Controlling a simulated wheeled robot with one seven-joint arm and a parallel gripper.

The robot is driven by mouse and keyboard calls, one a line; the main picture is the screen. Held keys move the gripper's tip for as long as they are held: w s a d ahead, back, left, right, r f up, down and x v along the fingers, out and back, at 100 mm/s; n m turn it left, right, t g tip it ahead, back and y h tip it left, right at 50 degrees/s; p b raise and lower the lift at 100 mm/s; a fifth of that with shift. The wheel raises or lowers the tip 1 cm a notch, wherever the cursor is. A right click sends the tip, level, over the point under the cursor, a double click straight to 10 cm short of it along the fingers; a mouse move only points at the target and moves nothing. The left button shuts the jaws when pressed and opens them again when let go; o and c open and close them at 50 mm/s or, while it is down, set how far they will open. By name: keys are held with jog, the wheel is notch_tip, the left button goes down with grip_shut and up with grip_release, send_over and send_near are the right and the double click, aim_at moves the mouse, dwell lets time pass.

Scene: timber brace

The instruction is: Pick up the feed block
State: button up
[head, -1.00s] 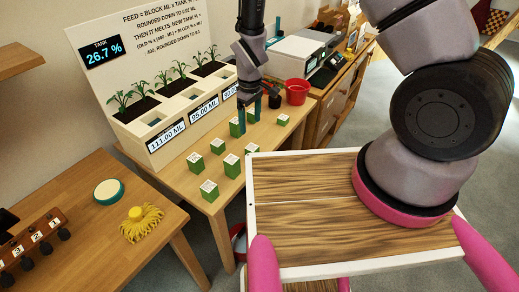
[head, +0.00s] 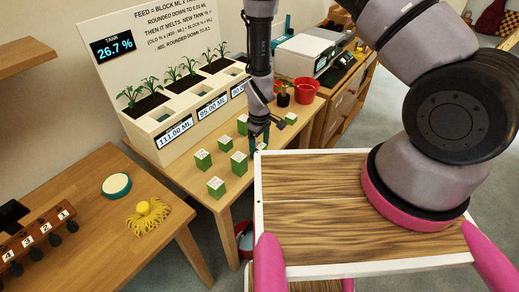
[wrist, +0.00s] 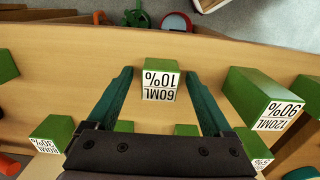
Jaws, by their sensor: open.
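Several green feed blocks with white labelled tops stand on the wooden table. In the wrist view, the block marked 60ML 10% (wrist: 160,80) appears between the fingertips of my gripper (wrist: 158,73); whether the fingers are down around it or still above it I cannot tell. My gripper is open, with teal fingers apart. A 120ML 90% block (wrist: 262,98) is to the right and an 80ML 30% block (wrist: 52,132) at lower left. In the head view, my gripper (head: 259,143) is low near the table's front edge, hiding the block there. Other blocks (head: 216,187) stand to its left.
A planter box (head: 165,110) with seedlings and ML labels stands behind the blocks, below a sign with a tank display reading 26.7 % (head: 112,46). A red pot (head: 306,90) and small plant (head: 283,94) are to the right.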

grip_shut()
jog(key=shift+r, duration=0.15)
